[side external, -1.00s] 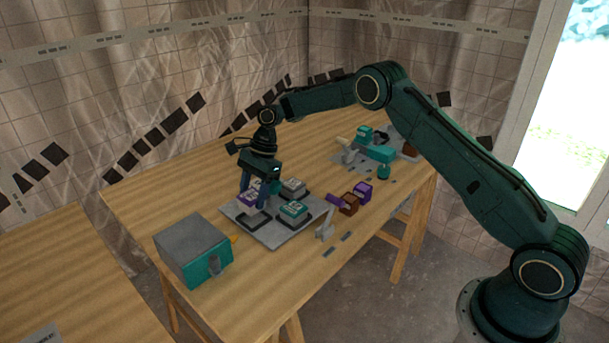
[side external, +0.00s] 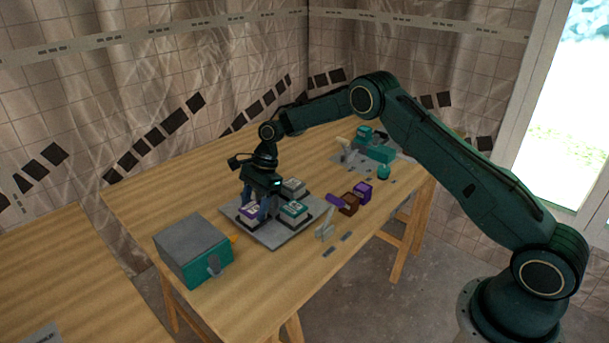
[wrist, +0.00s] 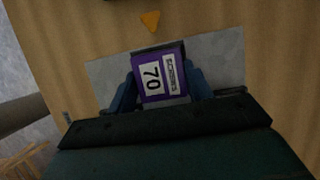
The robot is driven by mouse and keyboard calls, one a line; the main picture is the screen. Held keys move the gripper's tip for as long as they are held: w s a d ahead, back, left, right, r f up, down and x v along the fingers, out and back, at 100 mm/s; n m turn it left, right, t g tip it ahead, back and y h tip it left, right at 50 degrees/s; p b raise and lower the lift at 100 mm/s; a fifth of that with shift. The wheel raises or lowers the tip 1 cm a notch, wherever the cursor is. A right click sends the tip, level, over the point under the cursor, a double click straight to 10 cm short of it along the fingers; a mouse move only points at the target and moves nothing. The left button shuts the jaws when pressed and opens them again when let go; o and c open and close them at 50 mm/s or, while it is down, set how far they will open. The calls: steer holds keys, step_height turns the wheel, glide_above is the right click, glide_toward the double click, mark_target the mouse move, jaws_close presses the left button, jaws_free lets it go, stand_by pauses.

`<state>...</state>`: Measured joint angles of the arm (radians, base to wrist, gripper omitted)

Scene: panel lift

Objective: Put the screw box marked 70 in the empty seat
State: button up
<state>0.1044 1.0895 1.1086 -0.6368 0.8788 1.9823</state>
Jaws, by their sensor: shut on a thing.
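The purple screw box marked 70 (wrist: 153,78) is between the two blue fingers of my gripper (wrist: 162,84), which is shut on it. In the side external view the box (side external: 249,211) is low at the left corner of the grey tray (side external: 274,241), at the seat there. My gripper (side external: 259,207) points down over that seat. The dark seat rim shows around the box's lower edge; I cannot tell whether the box rests on its floor. Other boxes with teal and pale sides (side external: 294,209) sit in seats to the right; the gripper hides part of the tray.
A grey and teal case (side external: 193,250) stands left of the tray. Teal parts on a grey plate stand farther back. The table's far left is clear.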

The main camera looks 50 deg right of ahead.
steer(key=shift+f, duration=0.3)
steer(key=shift+s+f, duration=0.1)
steer(key=shift+f, duration=0.15)
steer(key=o, duration=1.2)
steer(key=shift+c, duration=0.2)
steer(key=shift+r, duration=0.4)
steer(key=v, duration=1.2)
steer(key=shift+r, duration=0.25)
